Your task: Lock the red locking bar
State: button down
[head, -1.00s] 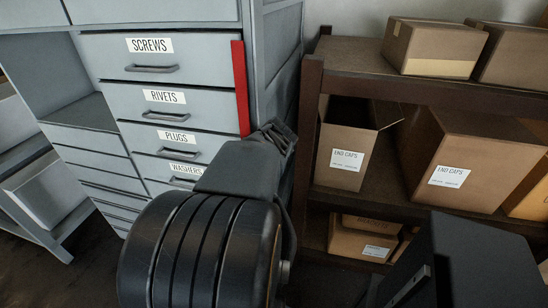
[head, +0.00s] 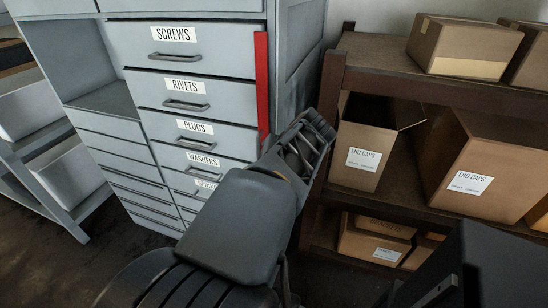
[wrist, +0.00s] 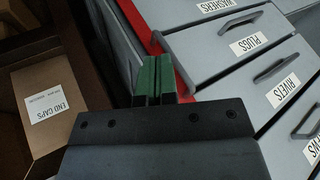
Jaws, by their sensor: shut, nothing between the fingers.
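The red locking bar (head: 262,85) runs upright along the right front edge of the grey drawer cabinet (head: 200,115). Its lower part is hidden behind my arm in the head view. In the wrist view the red bar (wrist: 160,28) runs slantwise beside the drawer fronts. My gripper (head: 318,128) is close to the cabinet's right front corner, right of the bar's lower visible part. In the wrist view my gripper's green fingertips (wrist: 153,72) are together and empty, overlapping the bar's left edge. I cannot tell whether they touch it.
The labelled drawers, such as screws (head: 185,45) and rivets (head: 185,97), look shut. A brown shelf (head: 390,55) with cardboard boxes (head: 365,150) stands close on the right, with a narrow gap to the cabinet. A dark box-shaped object (head: 470,270) fills the lower right.

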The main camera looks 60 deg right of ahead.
jog(key=shift+s+a+r, duration=0.3)
jog(key=shift+a+r, duration=0.2)
jog(key=shift+r, duration=0.25)
jog(key=shift+s+a+r, duration=0.25)
jog(key=shift+a+r, duration=0.3)
jog(key=shift+r, duration=0.2)
jog(key=shift+s+a+r, duration=0.3)
jog(key=shift+a+r, duration=0.2)
jog(key=shift+r, duration=0.25)
